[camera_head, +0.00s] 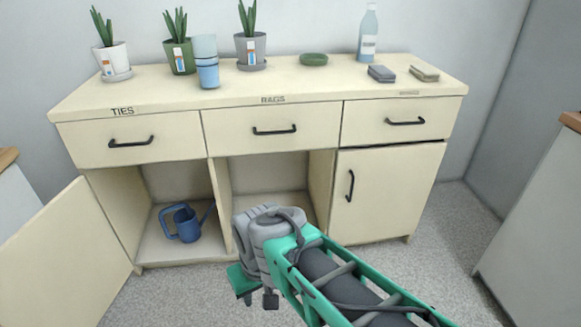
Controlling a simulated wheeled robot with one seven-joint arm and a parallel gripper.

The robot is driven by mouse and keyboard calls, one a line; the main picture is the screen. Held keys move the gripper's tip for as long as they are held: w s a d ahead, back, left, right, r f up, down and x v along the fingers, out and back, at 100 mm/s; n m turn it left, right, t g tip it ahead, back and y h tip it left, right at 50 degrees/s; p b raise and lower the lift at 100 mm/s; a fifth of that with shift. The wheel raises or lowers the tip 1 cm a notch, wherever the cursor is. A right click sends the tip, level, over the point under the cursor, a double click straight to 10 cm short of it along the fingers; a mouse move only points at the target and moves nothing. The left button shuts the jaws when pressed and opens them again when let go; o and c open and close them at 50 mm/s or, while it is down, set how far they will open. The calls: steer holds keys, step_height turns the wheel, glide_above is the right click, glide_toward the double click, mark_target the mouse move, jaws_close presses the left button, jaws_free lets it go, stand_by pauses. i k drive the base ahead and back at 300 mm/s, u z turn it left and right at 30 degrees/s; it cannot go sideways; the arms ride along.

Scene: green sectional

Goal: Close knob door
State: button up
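A cream cabinet (178,112) stands against the wall. Its left door (62,262) hangs wide open toward me at the lower left, and no knob shows on the face in view. The right door (385,192) is shut and has a black bar handle (350,186). The middle compartment (268,176) is open, and I cannot see a door on it. My gripper (258,297) hangs in front of the middle compartment, low and apart from the doors. It points down and holds nothing that I can see. Whether its fingers are parted is unclear.
A blue watering can (184,224) stands in the left compartment. Three drawers (272,130) above are shut. Potted plants (180,55), blue cups (207,68), a bottle (368,35) and sponges (382,73) stand on top. Floor (445,250) at the right is clear.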

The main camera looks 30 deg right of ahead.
mark_target(67, 275)
steer(key=z, duration=0.75)
steer(key=k, duration=1.3)
steer(key=u, duration=1)
steer(key=i, duration=0.95)
steer(key=u, duration=0.95)
